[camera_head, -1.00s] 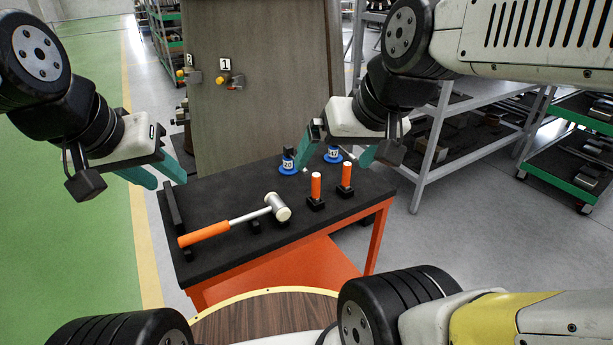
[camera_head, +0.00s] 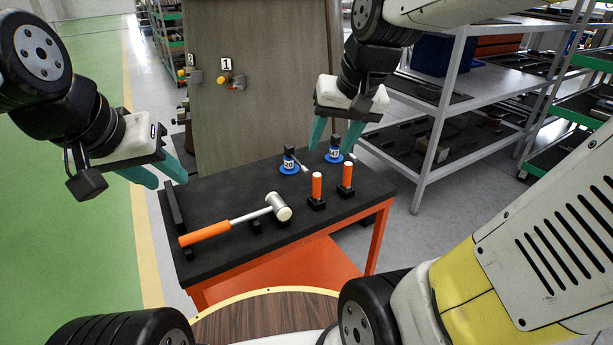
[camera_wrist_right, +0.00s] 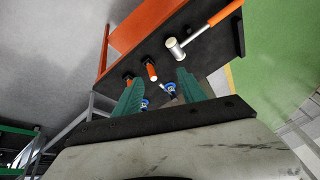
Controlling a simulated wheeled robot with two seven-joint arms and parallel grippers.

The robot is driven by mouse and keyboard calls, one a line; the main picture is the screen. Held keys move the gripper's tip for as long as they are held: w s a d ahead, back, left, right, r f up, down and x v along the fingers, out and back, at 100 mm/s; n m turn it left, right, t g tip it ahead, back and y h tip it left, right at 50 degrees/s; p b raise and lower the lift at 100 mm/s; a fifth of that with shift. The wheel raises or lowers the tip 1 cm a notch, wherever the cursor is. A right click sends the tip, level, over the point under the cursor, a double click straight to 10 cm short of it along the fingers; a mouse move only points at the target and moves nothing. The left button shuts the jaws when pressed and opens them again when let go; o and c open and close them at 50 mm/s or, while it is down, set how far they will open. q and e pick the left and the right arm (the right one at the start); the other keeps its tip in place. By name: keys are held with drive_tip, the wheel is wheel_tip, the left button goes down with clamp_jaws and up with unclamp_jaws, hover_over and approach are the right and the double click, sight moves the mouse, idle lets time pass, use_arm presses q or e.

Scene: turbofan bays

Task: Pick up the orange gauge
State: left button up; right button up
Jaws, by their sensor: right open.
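Two orange cylindrical gauges with pale tops stand upright in black holders on the dark table top. The left gauge (camera_head: 316,185) is nearer the hammer, and the right gauge (camera_head: 347,174) is nearer the table's right edge. Both show in the right wrist view, the left one (camera_wrist_right: 151,71) and the right one (camera_wrist_right: 128,79). My right gripper (camera_head: 331,148) is open and empty, above the table's back edge, pointing down and apart from both gauges. Its two green fingers (camera_wrist_right: 158,78) frame the wrist view. My left gripper (camera_head: 166,181) is open and empty beyond the table's left end.
A hammer (camera_head: 240,218) with an orange handle lies on the table (camera_head: 222,197), left of the gauges. Two blue-based tools (camera_head: 289,162) (camera_head: 334,153) stand behind the gauges, close under my right gripper. A tall panel (camera_head: 262,95) rises behind; grey shelves (camera_head: 440,130) stand right.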

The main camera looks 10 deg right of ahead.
drive_tip(key=w+f+m+g, duration=0.2)
drive_tip(key=w+f, duration=0.3)
drive_tip(key=w, duration=0.4)
drive_tip(key=m+g+h, duration=0.2)
hover_over(317, 174)
drive_tip(key=f, duration=0.9)
drive_tip(key=shift+s, duration=0.35)
drive_tip(key=shift+w+f, duration=0.15)
drive_tip(key=shift+f, duration=0.25)
drive_tip(key=f, duration=0.7)
drive_tip(key=shift+w+f, duration=0.2)
drive_tip(key=shift+f, duration=0.15)
drive_tip(key=shift+c, duration=0.5)
clamp_jaws()
